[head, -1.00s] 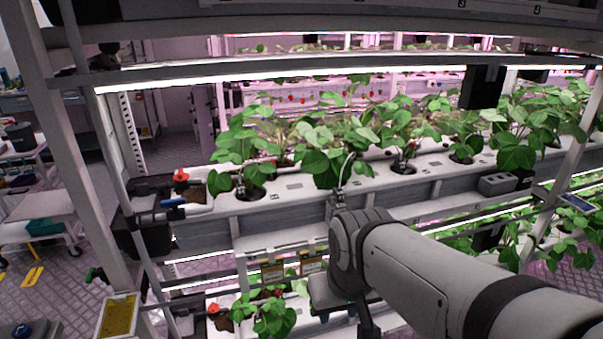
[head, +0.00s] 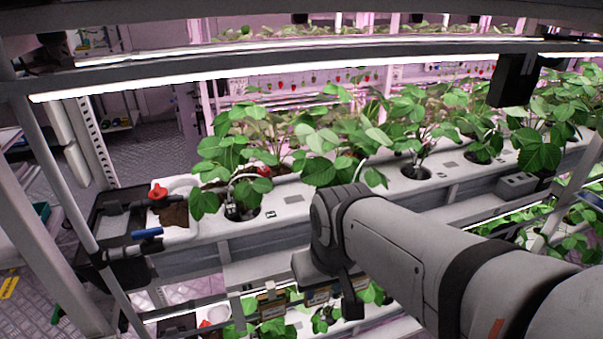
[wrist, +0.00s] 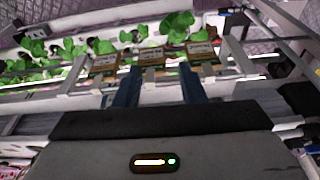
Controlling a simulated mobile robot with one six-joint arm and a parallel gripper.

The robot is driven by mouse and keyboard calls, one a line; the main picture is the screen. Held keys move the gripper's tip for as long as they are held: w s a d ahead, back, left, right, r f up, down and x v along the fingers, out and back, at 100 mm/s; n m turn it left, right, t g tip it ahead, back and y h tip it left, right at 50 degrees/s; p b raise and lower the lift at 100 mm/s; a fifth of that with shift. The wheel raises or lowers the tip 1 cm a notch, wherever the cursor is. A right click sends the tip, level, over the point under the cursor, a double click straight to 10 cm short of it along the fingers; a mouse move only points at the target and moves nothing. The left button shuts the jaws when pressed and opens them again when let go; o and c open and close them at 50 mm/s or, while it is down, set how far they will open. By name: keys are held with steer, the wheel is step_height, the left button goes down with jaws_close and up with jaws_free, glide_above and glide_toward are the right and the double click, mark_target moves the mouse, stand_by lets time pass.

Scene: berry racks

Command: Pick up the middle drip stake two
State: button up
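In the head view a thin pale drip line curves down to a dark stake (head: 235,208) in the left planting hole of the white trough (head: 285,208). Another dark stake (head: 417,162) shows faintly in a hole farther right. The planting hole between them is mostly hidden behind leaves and my arm, so I cannot make out its stake. In the wrist view my gripper (wrist: 159,75) has its two bluish fingers spread apart with nothing between them. It points toward small labelled boxes on the lower tier, and no drip stake is clear there. In the head view my fingers are not visible.
Strawberry plants (head: 335,150) overhang the trough. A red-handled valve (head: 157,191) and blue handle (head: 147,233) sit at its left end. A lit bar (head: 190,78) crosses above. Labelled boxes (wrist: 158,56) hang along a lower rail. A rack post (head: 50,175) stands at left.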

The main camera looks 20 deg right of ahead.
steer(key=shift+o, duration=0.4)
steer(key=shift+a, duration=0.15)
steer(key=shift+o, duration=1)
steer(key=w+d+r, duration=0.3)
steer(key=w+d, duration=0.2)
steer(key=w, duration=0.4)
steer(key=shift+w+d+r+t, duration=0.15)
steer(key=shift+w+r+t, duration=0.1)
steer(key=shift+r+t, duration=0.15)
steer(key=w+d+r+t, duration=0.1)
steer(key=w+d+r, duration=0.1)
steer(key=w+d, duration=0.55)
steer(key=shift+n, duration=0.3)
steer(key=x, duration=0.7)
steer(key=shift+d+f, duration=0.15)
steer(key=shift+d, duration=0.15)
steer(key=shift+c, duration=0.6)
jaws_close()
